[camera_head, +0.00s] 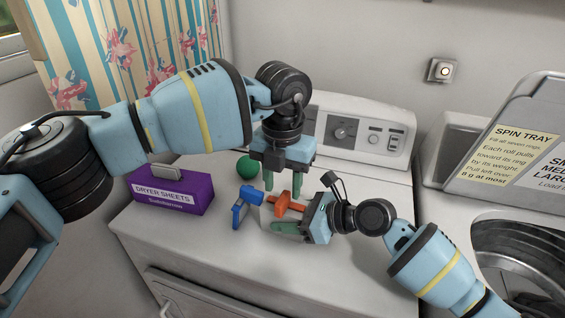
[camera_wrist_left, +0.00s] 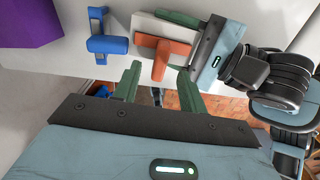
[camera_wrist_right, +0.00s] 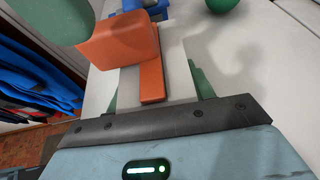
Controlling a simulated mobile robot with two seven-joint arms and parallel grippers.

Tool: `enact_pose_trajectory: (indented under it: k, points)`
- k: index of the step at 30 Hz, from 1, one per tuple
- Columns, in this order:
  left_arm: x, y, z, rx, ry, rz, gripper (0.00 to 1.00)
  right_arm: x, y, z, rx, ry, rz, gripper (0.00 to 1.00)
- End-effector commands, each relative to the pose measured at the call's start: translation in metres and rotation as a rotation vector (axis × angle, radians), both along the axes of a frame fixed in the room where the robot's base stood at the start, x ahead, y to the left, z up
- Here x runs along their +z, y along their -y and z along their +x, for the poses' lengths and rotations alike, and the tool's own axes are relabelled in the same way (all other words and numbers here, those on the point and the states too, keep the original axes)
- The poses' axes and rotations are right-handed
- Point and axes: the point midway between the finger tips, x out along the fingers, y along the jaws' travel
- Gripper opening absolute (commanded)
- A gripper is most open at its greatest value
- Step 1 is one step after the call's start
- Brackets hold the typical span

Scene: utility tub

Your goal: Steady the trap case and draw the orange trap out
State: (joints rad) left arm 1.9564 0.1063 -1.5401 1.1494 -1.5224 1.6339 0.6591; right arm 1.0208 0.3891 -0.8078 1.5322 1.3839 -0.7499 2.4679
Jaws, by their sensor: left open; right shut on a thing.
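The orange trap (camera_head: 283,205) sits in a pale trap case (camera_head: 266,214) on the white machine's top. In the left wrist view the orange trap (camera_wrist_left: 164,50) shows its T-shape, with the case (camera_wrist_left: 145,24) around its lower part. My right gripper (camera_head: 284,219) is shut on the case from the right; in the right wrist view its fingers (camera_wrist_right: 152,88) stand on either side of the case.
A blue trap-like piece (camera_head: 244,206) stands just left of the case. A green ball (camera_head: 247,167) lies behind it. A purple dryer-sheets box (camera_head: 172,193) is at the left. The control panel (camera_head: 360,132) rises behind. The machine's front top is clear.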

Motion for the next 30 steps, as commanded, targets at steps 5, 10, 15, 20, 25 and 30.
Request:
enact_pose_trajectory:
  k: [5, 10, 15, 20, 25, 30]
  points:
    - [-0.027, 0.0, 0.0, 0.0, -0.001, 0.0, 0.42, 0.0, 0.0, 0.0, 0.0, 0.0, 0.0, 0.21]
    - [-0.041, 0.0, 0.0, 0.001, 0.0, 0.0, 0.42, 0.0, 0.0, 0.0, 0.0, 0.0, 0.0, 0.21]
    - [-0.046, 0.0, 0.0, 0.0, 0.001, 0.001, 0.42, 0.0, 0.0, 0.0, 0.0, 0.0, 0.0, 0.21]
    - [-0.047, 0.0, 0.0, 0.0, 0.001, 0.001, 0.42, 0.0, 0.0, 0.0, 0.0, 0.0, 0.0, 0.21]
    - [-0.047, 0.0, 0.0, 0.0, 0.001, 0.001, 0.29, 0.0, 0.0, 0.0, 0.0, 0.0, 0.0, 0.21]
    - [-0.046, 0.0, 0.0, 0.0, 0.001, 0.001, 0.06, 0.0, 0.0, 0.0, 0.0, 0.0, 0.0, 0.21]
